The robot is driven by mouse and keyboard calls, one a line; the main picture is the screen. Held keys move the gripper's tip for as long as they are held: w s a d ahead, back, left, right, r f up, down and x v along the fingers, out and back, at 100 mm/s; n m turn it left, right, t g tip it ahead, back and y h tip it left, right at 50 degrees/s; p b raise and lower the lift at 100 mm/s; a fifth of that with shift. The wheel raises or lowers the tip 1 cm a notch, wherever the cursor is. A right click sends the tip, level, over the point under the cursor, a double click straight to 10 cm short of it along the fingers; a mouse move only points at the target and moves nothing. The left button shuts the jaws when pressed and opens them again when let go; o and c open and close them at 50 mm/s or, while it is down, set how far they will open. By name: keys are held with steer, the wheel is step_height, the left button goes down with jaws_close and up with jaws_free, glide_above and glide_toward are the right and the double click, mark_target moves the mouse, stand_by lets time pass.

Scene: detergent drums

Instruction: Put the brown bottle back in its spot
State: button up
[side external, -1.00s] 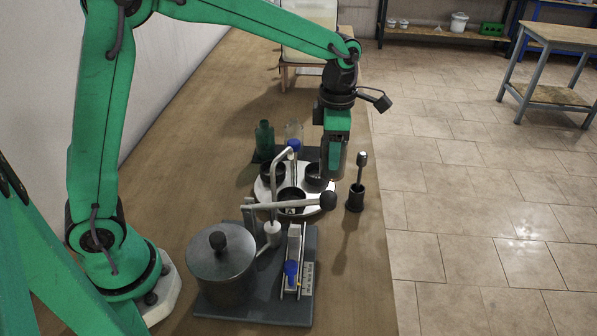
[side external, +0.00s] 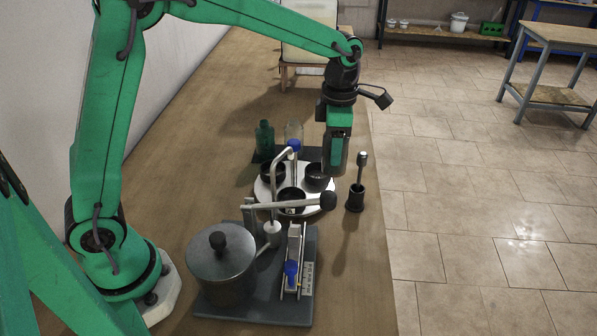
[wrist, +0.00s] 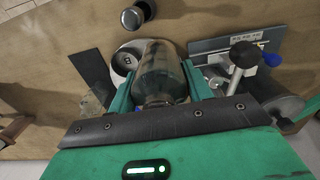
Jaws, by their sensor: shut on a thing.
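My gripper (side external: 337,160) is shut on the brown bottle (wrist: 160,72), which sits between the two green fingers in the wrist view. The bottle looks dark, see-through and brownish grey. In the side view the fingers mostly hide it, and it hangs above the right rear edge of the round white plate. A green bottle (side external: 264,138) and a clear bottle (side external: 294,132) stand behind the plate, on or beside a dark flat rack (side external: 312,153). The rack's right part is partly behind my gripper. I cannot tell how far the bottle is above the surface.
The white plate (side external: 265,198) carries several dark bowls. In front, a grey board (side external: 255,312) holds a lidded metal pot (side external: 221,265) and a stand with a lever. Bare wood lies left.

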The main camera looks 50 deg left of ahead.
steer(key=w+a+f, duration=0.3)
steer(key=w+a, duration=0.3)
steer(key=a, duration=0.2)
steer(key=w+a+f, duration=0.4)
steer(key=w+a, duration=0.2)
steer(key=a, duration=0.2)
steer(key=shift+f, duration=0.2)
steer(key=shift+f, duration=1.55)
steer(key=shift+f, duration=0.7)
stand_by(0.6)
stand_by(0.6)
steer(key=o, duration=1.7)
steer(key=shift+c, duration=0.2)
